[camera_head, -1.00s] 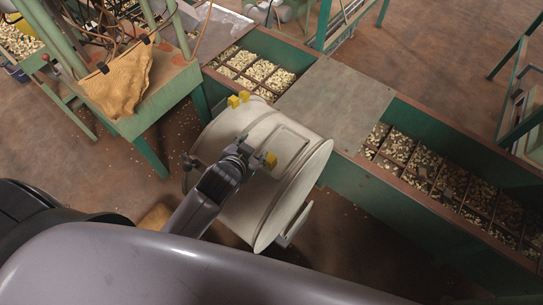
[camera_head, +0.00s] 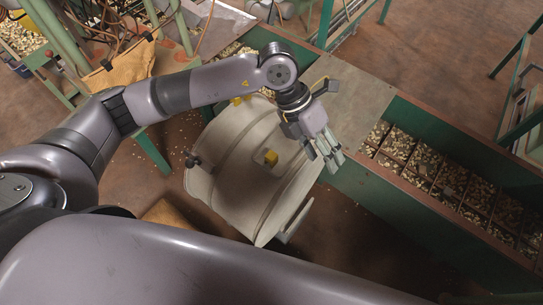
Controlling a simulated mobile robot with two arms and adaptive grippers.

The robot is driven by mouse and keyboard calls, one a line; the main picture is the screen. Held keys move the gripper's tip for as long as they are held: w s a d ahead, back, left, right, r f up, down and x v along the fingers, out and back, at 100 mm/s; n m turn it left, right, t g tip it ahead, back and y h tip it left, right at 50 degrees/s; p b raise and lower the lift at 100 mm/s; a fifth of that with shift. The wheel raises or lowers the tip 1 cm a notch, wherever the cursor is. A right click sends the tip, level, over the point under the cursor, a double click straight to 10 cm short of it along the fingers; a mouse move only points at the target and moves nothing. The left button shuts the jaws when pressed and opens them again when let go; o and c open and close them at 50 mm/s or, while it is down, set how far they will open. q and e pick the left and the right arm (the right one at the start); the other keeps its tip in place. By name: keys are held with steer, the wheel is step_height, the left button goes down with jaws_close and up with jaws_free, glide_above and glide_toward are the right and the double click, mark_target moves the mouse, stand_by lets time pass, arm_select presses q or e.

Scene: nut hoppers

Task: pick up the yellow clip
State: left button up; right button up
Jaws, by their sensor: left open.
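A small yellow clip (camera_head: 271,157) sits on the top of a pale drum (camera_head: 232,165), near its middle. Another yellow bit (camera_head: 237,101) shows at the drum's far edge, just below my left forearm, which partly hides that area. My left arm reaches in from the left above the drum. My left gripper (camera_head: 327,158) is open and empty, to the right of the middle clip and apart from it in the picture, with its fingers pointing down over the drum's right rim. My right gripper is not in view.
A green hopper bench with a grey cover plate (camera_head: 362,98) and nut-filled compartments (camera_head: 440,180) runs along the right. A green stand with a tan cloth (camera_head: 125,68) is at the upper left. Brown floor (camera_head: 440,45) is clear at the upper right.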

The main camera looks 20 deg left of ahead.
mark_target(271, 156)
arm_select(q)
steer(key=w+a+n+t+y, duration=0.15)
steer(key=w+a+y, duration=0.4)
steer(key=a, duration=0.75)
steer(key=shift+m+y, duration=0.25)
steer(key=shift+y, duration=0.1)
steer(key=f+p, duration=0.1)
steer(key=f, duration=0.3)
steer(key=f+p, duration=0.1)
steer(key=f, duration=0.3)
steer(key=f+p, duration=0.1)
steer(key=f, duration=0.3)
steer(key=shift+s+d+f, duration=0.15)
steer(key=shift+d+f, duration=0.1)
steer(key=f, duration=0.1)
steer(key=f+p, duration=0.1)
steer(key=f, duration=0.1)
steer(key=f+p, duration=0.1)
steer(key=shift+a+f, duration=0.25)
steer(key=shift+f, duration=0.5)
steer(key=c, duration=1)
steer(key=shift+c, duration=0.2)
steer(key=shift+r, duration=0.1)
step_height(271, 156, up, 20)
steer(key=b, duration=0.3)
steer(key=shift+b, duration=0.35)
